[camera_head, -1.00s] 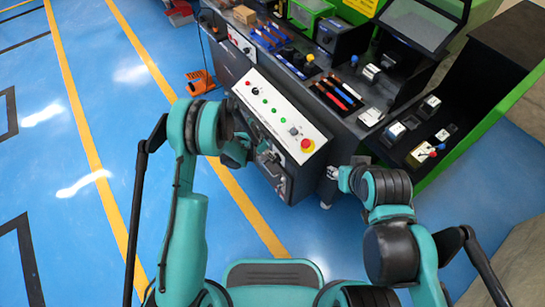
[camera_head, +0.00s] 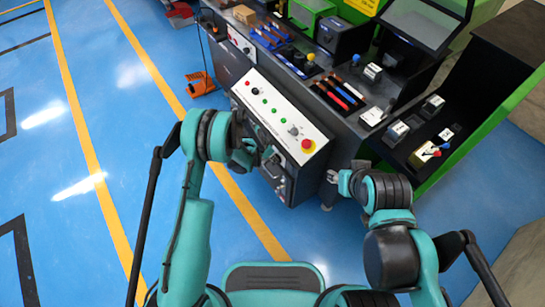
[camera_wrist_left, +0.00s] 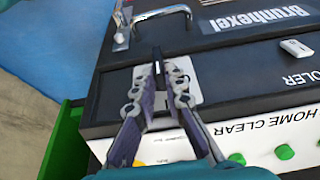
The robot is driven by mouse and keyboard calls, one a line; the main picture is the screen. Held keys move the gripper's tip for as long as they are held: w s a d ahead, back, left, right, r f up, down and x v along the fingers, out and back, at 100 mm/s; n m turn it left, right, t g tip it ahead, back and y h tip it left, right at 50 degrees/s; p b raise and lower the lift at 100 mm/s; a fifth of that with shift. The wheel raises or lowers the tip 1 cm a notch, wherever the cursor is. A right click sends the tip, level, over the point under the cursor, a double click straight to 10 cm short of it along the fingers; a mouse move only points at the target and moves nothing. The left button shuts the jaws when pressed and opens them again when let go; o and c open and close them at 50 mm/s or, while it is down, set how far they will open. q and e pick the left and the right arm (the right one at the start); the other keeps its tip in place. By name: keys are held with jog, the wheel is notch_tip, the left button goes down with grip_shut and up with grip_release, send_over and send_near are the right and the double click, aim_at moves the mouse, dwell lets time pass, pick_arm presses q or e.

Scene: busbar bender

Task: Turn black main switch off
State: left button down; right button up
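The black main switch (camera_wrist_left: 157,67) shows in the left wrist view as a narrow dark handle on a pale metal plate (camera_wrist_left: 186,78), on the dark front of the machine cabinet. My left gripper (camera_wrist_left: 160,70) has a fingertip on each side of the handle, with only a narrow gap that the handle appears to fill. In the head view the left gripper (camera_head: 268,156) is at the cabinet front, below the sloped control panel (camera_head: 275,118), and the switch is hidden there. My right gripper (camera_head: 334,177) is beside the cabinet's right side, apart from the switch; its fingers are too small to read.
The control panel carries a red emergency button (camera_head: 308,145) and several green buttons. A metal handle (camera_wrist_left: 162,14) sticks out near the switch. An orange foot pedal (camera_head: 200,83) is on the blue floor. Tools lie on the bench, and a black shelf (camera_head: 480,85) stands at the right.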

pick_arm(q)
jog(key=shift+w+a+f+n+g+h, duration=0.1)
jog(key=shift+w+a+n+g+h, duration=0.15)
jog(key=shift+g+h, duration=0.5)
jog(key=shift+w+a+f+n+g+h, duration=0.2)
jog(key=shift+w+g+h, duration=0.25)
jog(key=shift+g, duration=0.55)
jog(key=shift+w+a+f+n+g+h, duration=0.1)
jog(key=shift+w+a+n+g+h, duration=0.15)
jog(key=shift+g+h, duration=0.55)
jog(key=c, duration=1.6)
grip_release()
jog(key=shift+r, duration=0.15)
jog(key=v, duration=1.1)
jog(key=shift+w+a+r, duration=0.2)
jog(key=shift+a+r, duration=0.05)
jog(key=shift+a, duration=0.05)
